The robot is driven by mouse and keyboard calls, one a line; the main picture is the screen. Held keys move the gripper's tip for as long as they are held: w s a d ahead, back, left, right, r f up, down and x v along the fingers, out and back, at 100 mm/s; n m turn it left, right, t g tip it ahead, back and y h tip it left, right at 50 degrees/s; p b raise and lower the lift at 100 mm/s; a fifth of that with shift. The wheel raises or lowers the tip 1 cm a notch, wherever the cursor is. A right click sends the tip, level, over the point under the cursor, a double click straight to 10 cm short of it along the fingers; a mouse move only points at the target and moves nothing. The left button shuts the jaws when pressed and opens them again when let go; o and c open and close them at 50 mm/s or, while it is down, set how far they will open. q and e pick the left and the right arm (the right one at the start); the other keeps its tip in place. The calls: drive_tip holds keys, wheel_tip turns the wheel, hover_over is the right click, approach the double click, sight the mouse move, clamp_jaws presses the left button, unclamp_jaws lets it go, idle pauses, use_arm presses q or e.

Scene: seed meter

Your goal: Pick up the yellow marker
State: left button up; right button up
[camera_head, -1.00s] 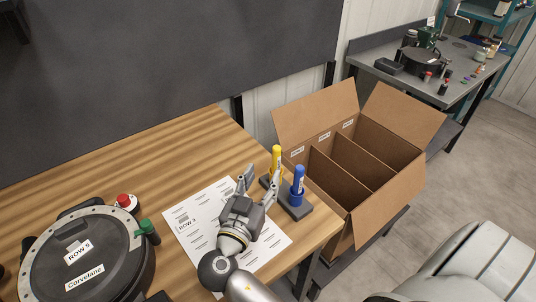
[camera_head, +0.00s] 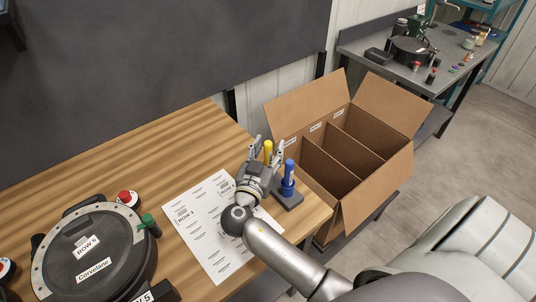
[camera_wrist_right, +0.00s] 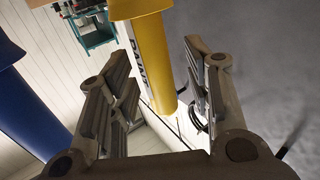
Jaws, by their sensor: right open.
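The yellow marker (camera_head: 267,151) stands upright at the table's right edge. The dark stand (camera_head: 290,202) there is partly hidden by my right gripper (camera_head: 268,145). The gripper is open, its fingers on either side of the yellow marker. In the right wrist view the yellow marker (camera_wrist_right: 153,62) lies between the two spread fingers (camera_wrist_right: 160,95), with visible gaps on both sides. The marker's lower part is hidden in the head view. My left gripper is not in view.
A blue marker (camera_head: 289,172) stands close beside the right gripper; it also shows in the wrist view (camera_wrist_right: 32,112). A divided cardboard box (camera_head: 372,196) stands beyond the table edge. A printed sheet (camera_head: 196,222) and a round black seed meter (camera_head: 118,250) lie to the left.

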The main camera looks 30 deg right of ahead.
drive_tip(key=shift+c, duration=0.4)
drive_tip(key=c, duration=0.9)
clamp_jaws()
drive_tip(key=shift+r, duration=0.15)
